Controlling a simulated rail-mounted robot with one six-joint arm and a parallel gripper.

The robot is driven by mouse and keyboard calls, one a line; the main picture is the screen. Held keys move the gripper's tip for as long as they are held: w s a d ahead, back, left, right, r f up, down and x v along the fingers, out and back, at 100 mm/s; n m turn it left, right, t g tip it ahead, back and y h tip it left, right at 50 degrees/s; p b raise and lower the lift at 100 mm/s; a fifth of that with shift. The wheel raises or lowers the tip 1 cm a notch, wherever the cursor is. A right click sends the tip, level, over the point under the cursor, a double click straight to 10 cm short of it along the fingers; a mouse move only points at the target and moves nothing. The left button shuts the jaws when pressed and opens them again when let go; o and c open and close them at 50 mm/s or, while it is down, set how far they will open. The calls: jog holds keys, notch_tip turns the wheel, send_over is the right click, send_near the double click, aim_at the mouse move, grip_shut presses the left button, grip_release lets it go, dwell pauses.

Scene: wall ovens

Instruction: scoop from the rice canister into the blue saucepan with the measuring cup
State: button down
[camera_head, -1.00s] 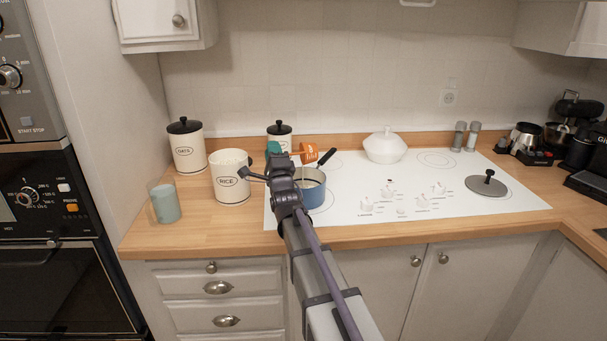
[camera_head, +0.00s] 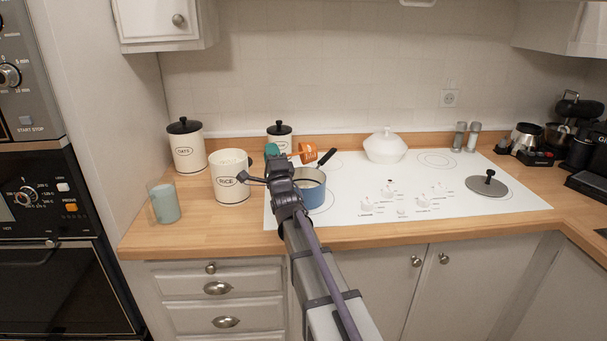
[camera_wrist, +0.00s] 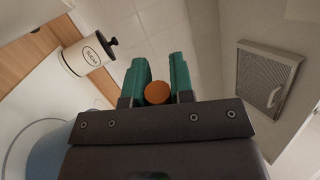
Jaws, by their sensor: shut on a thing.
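The cream rice canister (camera_head: 230,186) stands lidless on the counter at left, with pale contents near its rim. The blue saucepan (camera_head: 316,197) sits to its right on the hob, its black handle pointing back right; something pale shows inside. My gripper (camera_head: 272,150) is above the saucepan's left side, partly hidden by my arm. The orange measuring cup (camera_head: 307,152) is held above the saucepan and looks tilted. In the wrist view, the green fingers are shut on its round orange handle end (camera_wrist: 157,92). The saucepan's blue side (camera_wrist: 48,158) shows at lower left.
The oats canister (camera_head: 186,148) and a smaller lidded canister (camera_head: 279,132) stand behind. A glass (camera_head: 164,202) stands left of the rice canister. A white lidded pot (camera_head: 386,146) and a grey lid (camera_head: 487,184) lie to the right. The middle of the hob is clear.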

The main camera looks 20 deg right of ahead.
jog(key=shift+w+a+f+n+y+b, duration=0.1)
jog(key=shift+a+f+n+y+b, duration=0.15)
jog(key=shift+f+n+y+b, duration=0.45)
jog(key=shift+a+f+n+y+b, duration=0.2)
jog(key=shift+f+n+y, duration=0.1)
jog(key=shift+n, duration=0.7)
dwell(0.7)
jog(key=shift+r, duration=0.15)
notch_tip(320, 180, up, 7)
jog(key=m+g+h+p, duration=0.6)
jog(key=m+h+p, duration=0.5)
jog(key=m, duration=1.3)
send_over(314, 150)
jog(key=p, duration=0.1)
jog(key=shift+r+y, duration=0.2)
jog(key=shift+y, duration=0.1)
jog(key=shift+s+d+f+m+g+y+p, duration=0.15)
jog(key=shift+d+m+g+p, duration=0.25)
jog(key=shift+d+m, duration=0.35)
jog(key=shift+s+d+f+m+g+y+p, duration=0.1)
jog(key=shift+d+m+g+p, duration=0.3)
jog(key=shift+d+m, duration=0.3)
jog(key=shift+s+d+f+m+g+y+p, duration=0.15)
jog(key=shift+d+m+g+p, duration=0.25)
jog(key=shift+d+m, duration=0.35)
